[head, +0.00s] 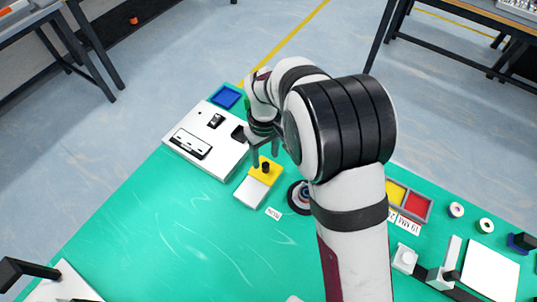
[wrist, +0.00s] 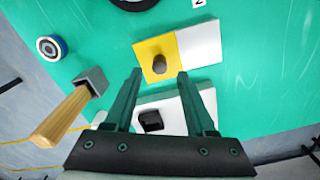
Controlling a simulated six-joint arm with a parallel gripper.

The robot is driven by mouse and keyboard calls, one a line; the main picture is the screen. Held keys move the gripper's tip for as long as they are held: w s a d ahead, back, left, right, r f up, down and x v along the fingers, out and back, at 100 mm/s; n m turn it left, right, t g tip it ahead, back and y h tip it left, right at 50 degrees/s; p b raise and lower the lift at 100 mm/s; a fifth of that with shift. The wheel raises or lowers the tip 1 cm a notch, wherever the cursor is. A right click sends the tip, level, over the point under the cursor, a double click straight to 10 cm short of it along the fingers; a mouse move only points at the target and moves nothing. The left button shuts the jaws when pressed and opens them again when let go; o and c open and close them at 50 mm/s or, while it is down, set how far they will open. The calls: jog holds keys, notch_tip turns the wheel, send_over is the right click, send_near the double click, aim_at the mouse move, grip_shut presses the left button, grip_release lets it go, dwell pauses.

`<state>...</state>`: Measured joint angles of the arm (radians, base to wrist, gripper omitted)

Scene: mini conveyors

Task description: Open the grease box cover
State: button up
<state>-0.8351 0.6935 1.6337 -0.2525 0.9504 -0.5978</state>
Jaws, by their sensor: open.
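The grease box is a small block with a white part (head: 250,193) and a yellow cover (head: 272,172) bearing a black knob (head: 265,167). In the wrist view, the yellow cover (wrist: 148,50) lies left of the white part (wrist: 200,43), with the dark knob (wrist: 159,64) upright on it. My gripper (head: 265,153) points down over the yellow end. In the wrist view my gripper (wrist: 159,73) is open and empty, with its fingertips apart on either side of the knob. I cannot tell the exact height of the fingertips above the cover.
A white panel with black parts (head: 225,160) stands close to the left. A blue tray (head: 226,96) lies behind it. A black round part (head: 299,196) is right of the box. A wooden-handled hammer (wrist: 60,115) lies nearby. The green mat is clear in front.

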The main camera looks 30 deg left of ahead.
aim_at(266, 165)
notch_tip(266, 165, down, 4)
jog(key=shift+f, duration=0.1)
grip_shut()
dwell(0.4)
dwell(1.1)
